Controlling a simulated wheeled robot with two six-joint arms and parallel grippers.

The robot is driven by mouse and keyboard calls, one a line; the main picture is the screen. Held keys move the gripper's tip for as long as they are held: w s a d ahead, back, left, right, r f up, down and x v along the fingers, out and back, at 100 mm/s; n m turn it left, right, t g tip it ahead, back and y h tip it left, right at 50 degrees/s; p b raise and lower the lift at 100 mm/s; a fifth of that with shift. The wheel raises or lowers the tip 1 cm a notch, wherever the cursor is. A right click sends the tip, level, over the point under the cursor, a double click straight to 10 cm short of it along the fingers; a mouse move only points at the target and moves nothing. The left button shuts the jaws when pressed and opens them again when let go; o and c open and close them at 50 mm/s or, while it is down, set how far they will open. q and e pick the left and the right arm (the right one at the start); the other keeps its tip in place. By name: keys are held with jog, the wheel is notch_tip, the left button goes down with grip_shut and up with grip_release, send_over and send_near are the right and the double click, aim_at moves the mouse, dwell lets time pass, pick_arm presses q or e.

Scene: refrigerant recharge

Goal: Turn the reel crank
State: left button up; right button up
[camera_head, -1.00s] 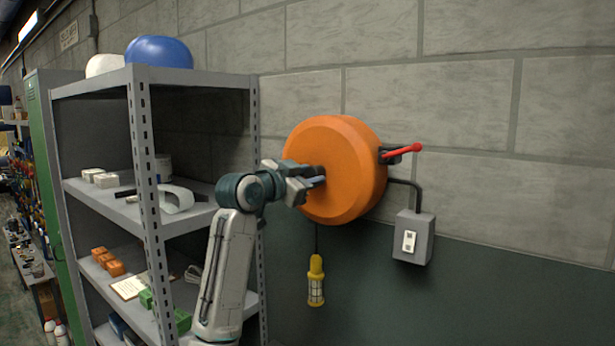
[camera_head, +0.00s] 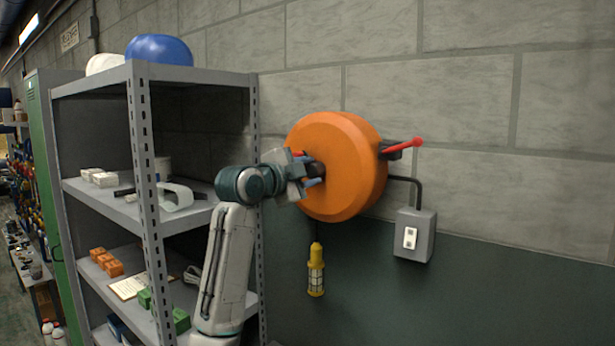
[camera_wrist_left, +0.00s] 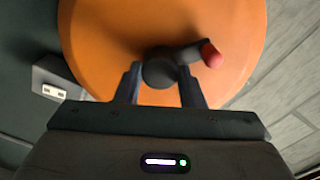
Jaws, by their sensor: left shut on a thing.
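The orange reel (camera_head: 335,165) is mounted on the block wall. In the left wrist view the reel face (camera_wrist_left: 100,30) fills the upper middle. The crank shows there as a dark rounded part (camera_wrist_left: 160,72) with a short arm ending in a red tip (camera_wrist_left: 212,56). My left gripper (camera_head: 312,177) is at the centre of the reel face, its fingers shut on the dark part of the crank. In the left wrist view the two fingers (camera_wrist_left: 160,90) stand on either side of it. In the head view the gripper hides most of the crank. My right gripper is not in view.
A red lever (camera_head: 403,145) sticks out at the reel's right side. A grey switch box (camera_head: 414,236) is below right, joined by a dark conduit. A yellow work lamp (camera_head: 316,270) hangs below the reel. A metal shelf (camera_head: 145,160) stands close to the left of my arm.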

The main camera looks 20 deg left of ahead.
pick_arm(q)
jog(key=m+b, duration=0.1)
jog(key=m, duration=0.4)
jog(key=shift+f+m, duration=0.15)
jog(key=shift+m, duration=0.15)
jog(key=m+b, duration=0.1)
jog(key=m, duration=0.3)
jog(key=shift+f+m, duration=0.15)
jog(key=shift+m, duration=0.15)
jog(key=o, duration=1)
jog(key=shift+d, duration=0.1)
jog(key=shift+s, duration=0.1)
